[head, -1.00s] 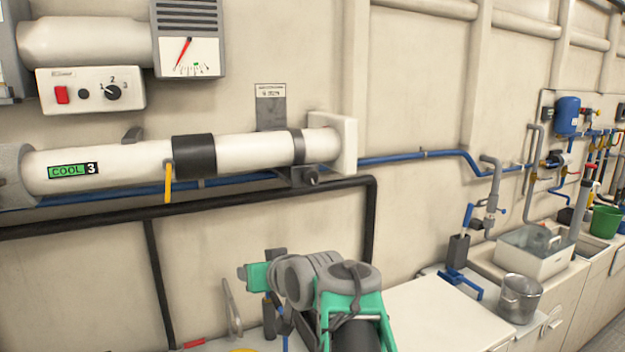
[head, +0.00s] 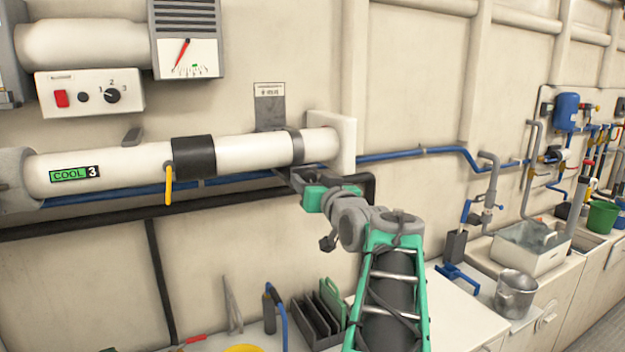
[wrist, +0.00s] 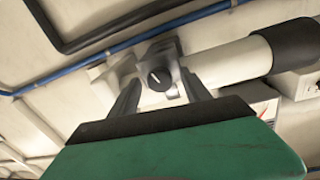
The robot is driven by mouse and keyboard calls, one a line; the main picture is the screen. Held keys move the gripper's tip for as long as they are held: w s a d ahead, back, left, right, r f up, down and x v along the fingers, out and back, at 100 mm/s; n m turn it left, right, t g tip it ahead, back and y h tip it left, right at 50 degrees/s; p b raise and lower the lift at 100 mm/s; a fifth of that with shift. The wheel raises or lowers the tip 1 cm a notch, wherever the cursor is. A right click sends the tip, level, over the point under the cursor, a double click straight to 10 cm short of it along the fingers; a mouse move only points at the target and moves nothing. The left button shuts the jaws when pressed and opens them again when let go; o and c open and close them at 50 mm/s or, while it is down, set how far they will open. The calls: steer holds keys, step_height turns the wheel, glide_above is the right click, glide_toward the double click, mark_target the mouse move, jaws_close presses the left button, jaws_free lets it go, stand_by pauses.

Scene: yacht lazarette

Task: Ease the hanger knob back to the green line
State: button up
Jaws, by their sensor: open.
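The hanger knob (wrist: 158,80) is a dark round knob with a white pointer mark, on a dark block under the white pipe (head: 105,163). In the wrist view it sits between the two fingertips of my gripper (wrist: 160,90), with no clear contact seen. My gripper (head: 292,176) is open. In the head view it is up under the pipe's right-hand bracket (head: 296,147) and hides the knob. A gauge (head: 188,58) above shows a red needle, left of a small green mark on its scale. I see no green line at the knob.
A blue pipe (head: 400,153) and a black rail (head: 90,224) run along the wall close to my gripper. A dark rack (head: 318,322) stands on the counter below.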

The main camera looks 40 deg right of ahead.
steer(key=shift+c, duration=0.6)
jaws_close()
steer(key=n+b, duration=0.4)
steer(key=b, duration=0.4)
steer(key=shift+f+b, duration=0.15)
steer(key=shift+b, duration=0.25)
steer(key=shift+o, duration=0.6)
jaws_free()
